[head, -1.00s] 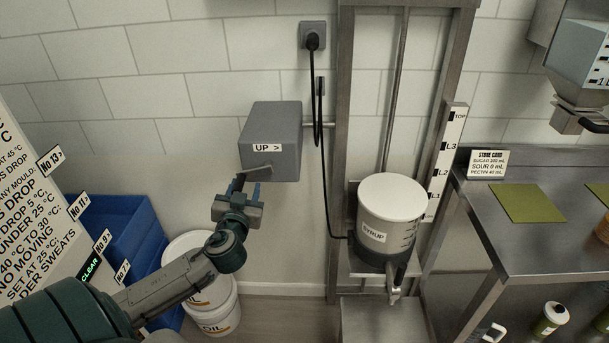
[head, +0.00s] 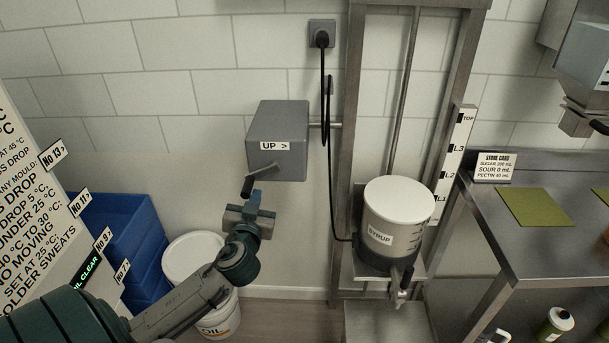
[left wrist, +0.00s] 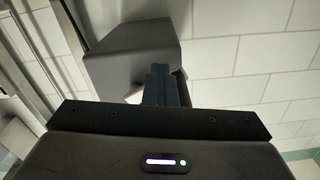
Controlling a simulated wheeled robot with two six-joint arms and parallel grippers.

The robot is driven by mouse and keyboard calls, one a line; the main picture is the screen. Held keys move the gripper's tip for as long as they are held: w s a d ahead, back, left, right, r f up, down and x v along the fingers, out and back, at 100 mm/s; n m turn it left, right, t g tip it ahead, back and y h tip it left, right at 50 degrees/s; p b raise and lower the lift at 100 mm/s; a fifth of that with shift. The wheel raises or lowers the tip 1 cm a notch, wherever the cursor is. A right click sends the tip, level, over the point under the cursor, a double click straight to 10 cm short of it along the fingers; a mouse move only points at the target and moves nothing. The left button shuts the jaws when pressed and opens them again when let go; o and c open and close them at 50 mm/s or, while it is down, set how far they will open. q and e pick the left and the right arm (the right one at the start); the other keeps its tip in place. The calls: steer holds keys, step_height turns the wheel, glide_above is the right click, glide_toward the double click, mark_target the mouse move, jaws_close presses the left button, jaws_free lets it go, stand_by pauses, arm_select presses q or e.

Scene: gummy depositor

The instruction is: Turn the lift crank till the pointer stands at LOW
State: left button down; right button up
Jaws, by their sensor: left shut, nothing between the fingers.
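The lift crank (head: 262,170) sticks out from the lower front of a grey gearbox (head: 292,160) labelled "UP >". Its arm points to the left. My left gripper (head: 252,196) is shut and empty just below the crank, apparently clear of it. In the left wrist view, the closed fingers (left wrist: 162,86) stand in front of the gearbox (left wrist: 130,50) and hide the crank. The white-lidded syrup vessel (head: 396,225) sits low on the lift, beside the scale (head: 453,160) near L1. I cannot make out the pointer or a LOW mark. My right gripper is not in view.
A steel lift frame (head: 350,110) stands right of the gearbox, with a black cable hanging beside it. A steel table (head: 520,240) is at the right. Blue crates (head: 120,240), white buckets (head: 190,255) and a sign board (head: 40,220) crowd the lower left.

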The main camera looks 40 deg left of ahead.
arm_select(q)
steer(key=shift+s+f, duration=0.1)
steer(key=shift+f, duration=0.25)
steer(key=shift+a+r, duration=0.15)
steer(key=shift+r, duration=0.1)
steer(key=shift+w+a+r, duration=0.15)
steer(key=shift+w+a, duration=0.1)
steer(key=c, duration=1.8)
jaws_free()
steer(key=shift+w+d, duration=0.1)
steer(key=shift+w, duration=0.1)
steer(key=o, duration=1)
